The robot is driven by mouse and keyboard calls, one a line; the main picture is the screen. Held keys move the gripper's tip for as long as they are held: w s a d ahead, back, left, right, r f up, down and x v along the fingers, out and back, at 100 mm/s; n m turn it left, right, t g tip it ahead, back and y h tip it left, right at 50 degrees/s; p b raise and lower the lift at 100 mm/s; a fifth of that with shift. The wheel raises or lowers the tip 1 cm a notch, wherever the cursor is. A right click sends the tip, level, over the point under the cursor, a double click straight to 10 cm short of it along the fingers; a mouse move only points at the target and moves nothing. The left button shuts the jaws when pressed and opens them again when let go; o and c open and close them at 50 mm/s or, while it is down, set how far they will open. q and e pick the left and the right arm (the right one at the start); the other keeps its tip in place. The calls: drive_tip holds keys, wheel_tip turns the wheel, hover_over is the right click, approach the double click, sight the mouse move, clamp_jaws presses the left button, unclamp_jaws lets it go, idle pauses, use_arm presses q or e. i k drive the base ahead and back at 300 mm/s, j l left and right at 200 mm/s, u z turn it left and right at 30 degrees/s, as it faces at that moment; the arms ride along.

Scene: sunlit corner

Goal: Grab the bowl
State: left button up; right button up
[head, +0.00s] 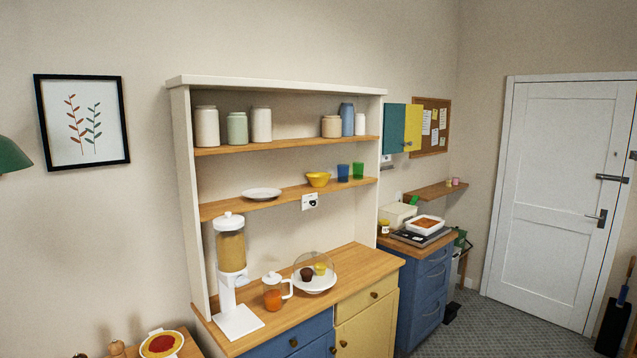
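A small yellow bowl (318,179) stands upright on the lower wooden shelf (222,208) of a white hutch. It is between a white plate on its left and a blue cup on its right. Neither of my grippers shows in the head view, so nothing of mine is near the bowl here. I cannot see whether the bowl holds anything.
A white plate (262,194), blue cup (343,173) and green cup (358,170) share the shelf. Below, the wooden counter (367,262) holds a cereal dispenser (231,265), an orange-filled jug (273,292) and a domed cake stand (314,284). Open floor lies before the white door (557,200).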

sight(317, 179)
drive_tip(key=i+l+z, duration=0.1)
drive_tip(key=i+z, duration=0.15)
drive_tip(key=i, duration=0.35)
drive_tip(key=i+l, duration=0.15)
drive_tip(key=i, duration=0.7)
drive_tip(key=i+l, duration=0.15)
drive_tip(key=i, duration=0.7)
drive_tip(key=i+l, duration=0.15)
drive_tip(key=i, duration=0.75)
drive_tip(key=i+l+u, duration=0.2)
drive_tip(key=i+u, duration=0.2)
drive_tip(key=i+l+u, duration=0.45)
drive_tip(key=i, duration=0.15)
drive_tip(key=i+l+u, duration=0.85)
drive_tip(key=l, duration=0.15)
drive_tip(key=k+j, duration=0.05)
drive_tip(key=k, duration=0.05)
